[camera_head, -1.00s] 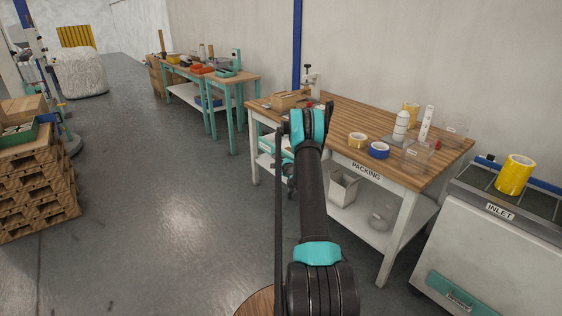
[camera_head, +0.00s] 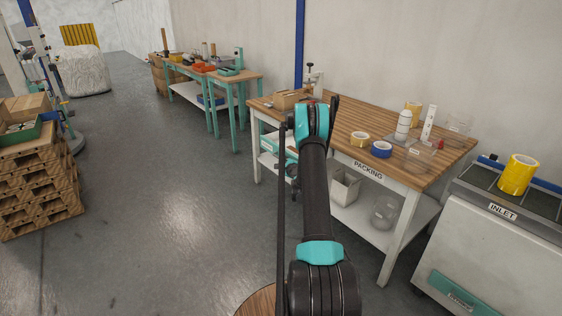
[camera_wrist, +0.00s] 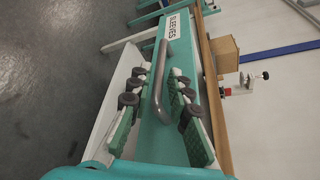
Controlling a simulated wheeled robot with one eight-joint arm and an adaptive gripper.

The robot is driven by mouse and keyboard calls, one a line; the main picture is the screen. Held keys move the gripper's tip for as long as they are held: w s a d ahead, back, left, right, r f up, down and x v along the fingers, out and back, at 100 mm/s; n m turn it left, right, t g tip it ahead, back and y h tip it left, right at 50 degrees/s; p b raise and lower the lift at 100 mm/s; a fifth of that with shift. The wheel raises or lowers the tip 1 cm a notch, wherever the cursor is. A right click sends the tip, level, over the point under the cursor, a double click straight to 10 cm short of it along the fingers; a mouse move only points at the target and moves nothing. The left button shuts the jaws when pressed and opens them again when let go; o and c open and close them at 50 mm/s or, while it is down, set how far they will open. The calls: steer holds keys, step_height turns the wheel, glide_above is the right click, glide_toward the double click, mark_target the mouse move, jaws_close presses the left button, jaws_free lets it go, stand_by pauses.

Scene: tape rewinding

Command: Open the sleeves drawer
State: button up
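The sleeves drawer has a teal front (camera_wrist: 186,60) with a white "SLEEVES" label (camera_wrist: 172,33) and a curved grey bar handle (camera_wrist: 161,85). In the wrist view my gripper (camera_wrist: 161,76) is open, with its green-padded fingers on either side of the handle. Clear gaps show between the handle and both fingers. In the head view, teal drawer parts (camera_head: 268,144) show under the left end of the packing bench (camera_head: 355,118); my arm covers much of this area, including most of the gripper. How far the drawer stands out is hard to tell.
On the bench are a cardboard box (camera_head: 288,98), yellow tape (camera_head: 360,138), blue tape (camera_head: 381,149) and clear containers. The inlet machine (camera_head: 485,240) stands at right, stacked pallets (camera_head: 38,185) at left. The floor (camera_head: 175,200) left of the bench is clear.

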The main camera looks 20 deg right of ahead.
steer(key=v, duration=0.9)
steer(key=shift+s, duration=0.15)
steer(key=s+a+r+n+g+y, duration=0.1)
steer(key=s+a+r+n+g, duration=0.2)
steer(key=s+a+r+n, duration=0.5)
steer(key=s+a+r+n+g+y, duration=0.25)
steer(key=s+a+r+n, duration=0.25)
steer(key=s+a, duration=0.45)
steer(key=s+a+f+n+g+h, duration=0.1)
steer(key=s+n+g, duration=0.1)
steer(key=s, duration=0.8)
steer(key=s+a+f+n+g+h, duration=0.1)
steer(key=s+n, duration=0.4)
steer(key=s, duration=0.6)
steer(key=s+a+f+n+g+h, duration=0.1)
steer(key=s+n, duration=0.3)
steer(key=s, duration=0.6)
steer(key=shift+s+g+h, duration=0.3)
steer(key=shift+g+h, duration=0.25)
steer(key=shift+g, duration=0.3)
